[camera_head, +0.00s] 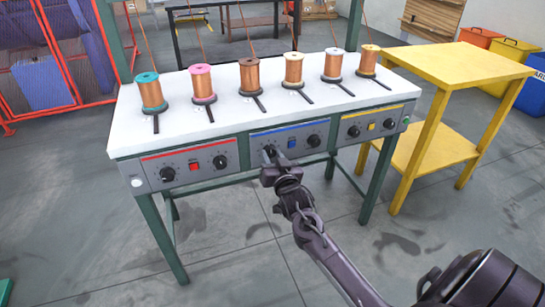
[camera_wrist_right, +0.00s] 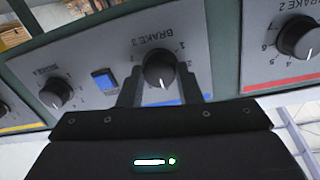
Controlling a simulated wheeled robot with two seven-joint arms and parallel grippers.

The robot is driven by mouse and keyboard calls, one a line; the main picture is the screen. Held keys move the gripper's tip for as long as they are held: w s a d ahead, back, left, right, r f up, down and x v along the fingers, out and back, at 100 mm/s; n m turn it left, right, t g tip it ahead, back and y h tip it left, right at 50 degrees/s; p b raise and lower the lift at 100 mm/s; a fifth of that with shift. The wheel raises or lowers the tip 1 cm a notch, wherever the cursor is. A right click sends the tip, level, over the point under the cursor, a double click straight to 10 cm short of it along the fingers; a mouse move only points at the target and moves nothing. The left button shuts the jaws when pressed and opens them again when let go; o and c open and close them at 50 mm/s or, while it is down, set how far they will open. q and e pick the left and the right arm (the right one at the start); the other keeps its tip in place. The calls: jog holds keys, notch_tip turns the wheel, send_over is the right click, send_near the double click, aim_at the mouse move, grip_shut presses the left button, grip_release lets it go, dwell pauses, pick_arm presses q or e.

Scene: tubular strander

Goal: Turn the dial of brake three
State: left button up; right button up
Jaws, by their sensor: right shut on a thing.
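The brake three dial (camera_wrist_right: 159,70) is a round black knob on a grey panel, labelled BRAKE 3, seen upside down in the right wrist view. My right gripper (camera_wrist_right: 160,88) has one finger on each side of the dial and is shut on it. In the head view my right gripper (camera_head: 270,157) reaches the left knob of the blue-striped middle panel (camera_head: 285,131) and mostly hides that knob. My left gripper is not in view.
Brake 2's dial (camera_wrist_right: 299,37) is on the adjoining red-striped panel. A blue switch (camera_wrist_right: 104,80) and another black knob (camera_wrist_right: 56,92) share the middle panel. Several wire spools, such as the teal one (camera_head: 151,91), stand on the white tabletop (camera_head: 190,126). A yellow table (camera_head: 455,66) stands at right.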

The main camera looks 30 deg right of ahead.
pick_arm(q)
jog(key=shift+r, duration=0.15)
pick_arm(e)
jog(key=shift+n+p, duration=0.3)
jog(key=shift+r+n+p, duration=0.1)
jog(key=shift+n+p, duration=0.65)
jog(key=shift+n, duration=0.35)
jog(key=n+p, duration=0.3)
jog(key=n, duration=0.2)
jog(key=shift+n, duration=0.3)
jog(key=n+p, duration=0.1)
jog(key=n, duration=0.2)
jog(key=n+p, duration=0.1)
jog(key=n, duration=0.2)
jog(key=shift+t+y+p, duration=0.3)
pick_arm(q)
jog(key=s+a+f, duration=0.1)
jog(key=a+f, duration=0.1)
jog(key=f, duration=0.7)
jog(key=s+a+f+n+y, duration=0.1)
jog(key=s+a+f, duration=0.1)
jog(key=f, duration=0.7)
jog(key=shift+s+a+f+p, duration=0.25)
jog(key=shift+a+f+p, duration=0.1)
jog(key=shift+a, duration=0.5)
pick_arm(e)
jog(key=shift+f+n, duration=0.2)
jog(key=shift+n, duration=0.8)
